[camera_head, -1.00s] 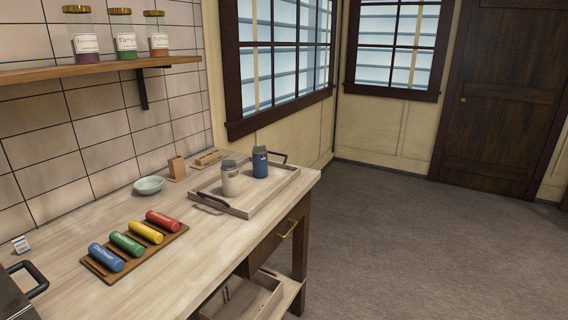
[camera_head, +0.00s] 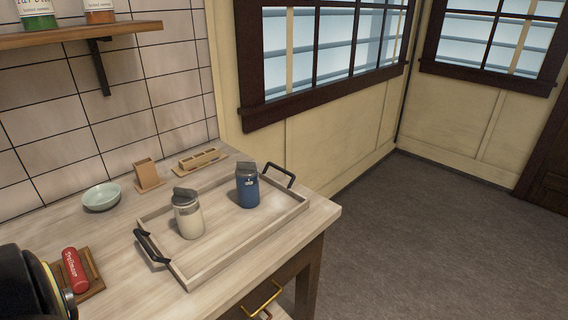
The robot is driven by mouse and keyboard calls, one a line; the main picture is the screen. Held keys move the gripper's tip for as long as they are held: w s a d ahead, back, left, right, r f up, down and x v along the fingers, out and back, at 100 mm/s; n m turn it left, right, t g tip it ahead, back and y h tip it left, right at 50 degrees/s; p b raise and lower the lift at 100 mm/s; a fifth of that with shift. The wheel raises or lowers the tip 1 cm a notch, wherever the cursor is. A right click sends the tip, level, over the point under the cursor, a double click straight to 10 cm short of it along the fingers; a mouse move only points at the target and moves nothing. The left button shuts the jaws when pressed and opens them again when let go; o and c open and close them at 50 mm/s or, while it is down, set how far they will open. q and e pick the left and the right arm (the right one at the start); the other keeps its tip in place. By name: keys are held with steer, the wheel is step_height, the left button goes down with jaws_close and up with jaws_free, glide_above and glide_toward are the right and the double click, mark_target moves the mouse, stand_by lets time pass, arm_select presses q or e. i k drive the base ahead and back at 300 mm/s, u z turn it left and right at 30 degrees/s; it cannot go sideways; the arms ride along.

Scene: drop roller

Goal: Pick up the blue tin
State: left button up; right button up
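A blue container (camera_head: 247,187) with a grey lid stands upright in the right part of the wooden tray (camera_head: 228,262). A blue cylinder, seen earlier in the small rack (camera_head: 92,272), is not visible now. I cannot tell which of the two is the blue tin. No gripper fingers show in this view.
A cream container (camera_head: 188,217) stands left of the blue one. The tray has black handles. A red cylinder (camera_head: 74,270) lies in the rack. A pale bowl (camera_head: 101,197) and two wooden holders (camera_head: 147,174) (camera_head: 199,160) stand by the wall. The counter's right end is clear.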

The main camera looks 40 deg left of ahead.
mark_target(247, 189)
steer(key=i, duration=0.95)
steer(key=u, duration=2.35)
